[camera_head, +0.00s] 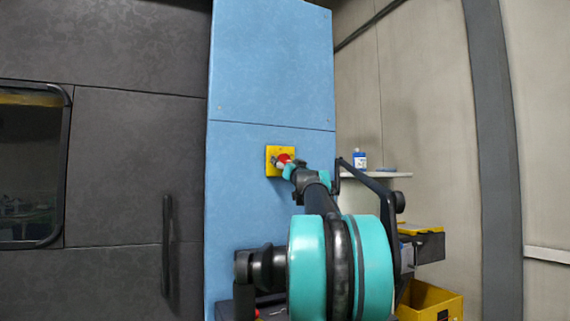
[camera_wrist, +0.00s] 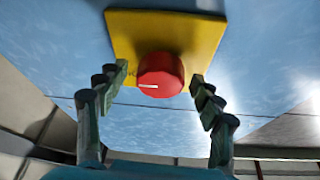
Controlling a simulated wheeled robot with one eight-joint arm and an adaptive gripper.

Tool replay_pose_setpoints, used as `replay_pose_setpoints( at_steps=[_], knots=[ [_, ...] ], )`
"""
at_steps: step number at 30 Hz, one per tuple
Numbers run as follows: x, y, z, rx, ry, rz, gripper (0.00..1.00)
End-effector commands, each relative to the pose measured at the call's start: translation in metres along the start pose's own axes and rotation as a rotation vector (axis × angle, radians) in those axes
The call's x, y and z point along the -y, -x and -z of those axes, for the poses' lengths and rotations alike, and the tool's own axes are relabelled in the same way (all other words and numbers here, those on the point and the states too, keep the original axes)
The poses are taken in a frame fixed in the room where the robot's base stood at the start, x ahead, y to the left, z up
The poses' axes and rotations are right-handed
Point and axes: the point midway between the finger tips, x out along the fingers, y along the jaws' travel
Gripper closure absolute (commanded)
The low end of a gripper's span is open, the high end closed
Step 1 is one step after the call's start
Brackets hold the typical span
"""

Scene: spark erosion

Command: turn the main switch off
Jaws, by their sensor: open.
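The main switch is a red round knob (camera_wrist: 161,75) on a yellow square plate (camera_wrist: 196,32), fixed to a blue cabinet panel (camera_head: 268,70). The knob carries a short white line, which lies near level in the wrist view. In the head view the yellow plate (camera_head: 272,151) shows, with the red knob (camera_head: 284,158) partly covered by my gripper (camera_head: 281,162). In the wrist view my gripper (camera_wrist: 162,85) is open, with one finger on each side of the knob. A gap shows between each finger and the knob; contact is not visible.
A dark machine wall with a window (camera_head: 32,165) and a long handle (camera_head: 168,245) is at left. A small shelf (camera_head: 385,174) with a blue-labelled bottle (camera_head: 360,160) is right of the panel. A yellow bin (camera_head: 430,301) stands low at right.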

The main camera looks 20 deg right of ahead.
Motion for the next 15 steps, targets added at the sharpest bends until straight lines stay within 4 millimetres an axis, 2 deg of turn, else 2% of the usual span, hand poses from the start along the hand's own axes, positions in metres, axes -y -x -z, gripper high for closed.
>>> replay_pose_setpoints(
  at_steps=[7,15],
  knots=[
    [0.0001,-0.0004,0.0,0.0,0.0,0.0,0.33],
    [0.0001,-0.0003,0.0001,0.0,0.0,0.0,0.67]
  ],
)
